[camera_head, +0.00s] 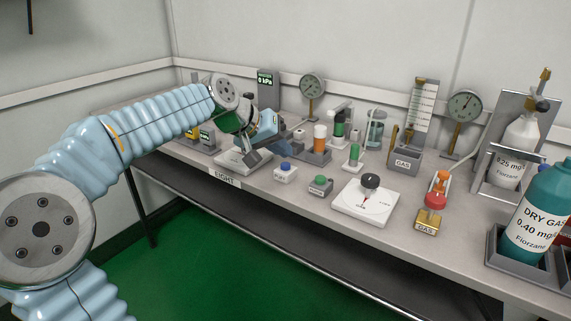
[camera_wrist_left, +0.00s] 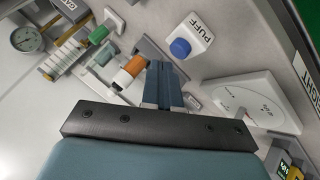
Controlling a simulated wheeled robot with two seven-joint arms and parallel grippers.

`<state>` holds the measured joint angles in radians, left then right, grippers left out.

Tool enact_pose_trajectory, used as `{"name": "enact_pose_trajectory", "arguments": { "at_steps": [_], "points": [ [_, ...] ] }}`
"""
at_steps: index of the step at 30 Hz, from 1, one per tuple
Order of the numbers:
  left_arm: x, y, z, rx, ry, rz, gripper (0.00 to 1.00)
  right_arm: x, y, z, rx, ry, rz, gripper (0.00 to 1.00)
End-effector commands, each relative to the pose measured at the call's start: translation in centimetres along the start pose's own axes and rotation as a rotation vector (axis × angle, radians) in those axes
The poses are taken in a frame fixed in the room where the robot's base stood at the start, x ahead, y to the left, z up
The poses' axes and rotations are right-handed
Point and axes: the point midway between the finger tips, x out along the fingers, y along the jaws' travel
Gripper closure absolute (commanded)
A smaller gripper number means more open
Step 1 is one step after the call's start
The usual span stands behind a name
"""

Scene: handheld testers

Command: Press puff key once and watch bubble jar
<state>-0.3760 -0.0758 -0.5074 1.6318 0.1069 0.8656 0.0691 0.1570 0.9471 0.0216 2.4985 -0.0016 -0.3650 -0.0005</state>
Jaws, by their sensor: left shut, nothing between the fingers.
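The puff key is a blue button on a small white box marked PUFF (camera_wrist_left: 181,47), in the upper middle of the left wrist view. It also shows in the head view (camera_head: 285,171), near the table's front edge. The bubble jar (camera_head: 376,132), a clear jar with teal liquid, stands at the back of the table in the head view. I cannot make out any bubbles at this size. My left gripper (camera_head: 273,124) is shut and empty, above the table behind and left of the puff key. Its closed fingers (camera_wrist_left: 165,85) appear beside the key, apart from it.
A green-button box (camera_head: 320,184) and a black-knobbed dial (camera_head: 370,182) are right of the key. A teal bottle (camera_head: 536,215) stands at the far right.

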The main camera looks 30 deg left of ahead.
Motion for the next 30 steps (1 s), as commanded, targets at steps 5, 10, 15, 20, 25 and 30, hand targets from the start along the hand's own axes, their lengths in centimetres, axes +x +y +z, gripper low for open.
{"name": "enact_pose_trajectory", "arguments": {
  "at_steps": [5, 10, 15, 20, 25, 30],
  "points": [
    [0.0, 0.0, 0.0, 0.0, 0.0, 0.0, 1.0, 0.0, 0.0, 0.0, 0.0, 0.0, 0.0, 0.57],
    [0.3, -0.25, 0.22, 0.0, 0.0, 0.0, 1.0, 0.37, 0.14, 0.0, 0.0, 0.0, 0.0, 0.57],
    [0.63, -0.48, 0.46, 0.0, 0.0, 0.0, 1.0, 0.75, 0.29, 0.01, 0.0, 0.0, 0.0, 0.57],
    [0.57, -0.42, 0.42, 0.0, 0.0, 0.0, 1.0, 0.67, 0.25, 0.0, 0.0, 0.0, 0.0, 0.57],
    [0.59, -0.43, 0.44, 0.0, 0.0, 0.0, 1.0, 0.69, 0.26, 0.0, 0.0, 0.0, 0.0, 0.57],
    [0.7, -0.51, 0.52, 0.0, 0.0, 0.0, 1.0, 0.83, 0.31, 0.01, 0.0, 0.0, 0.0, 0.57]
  ]
}}
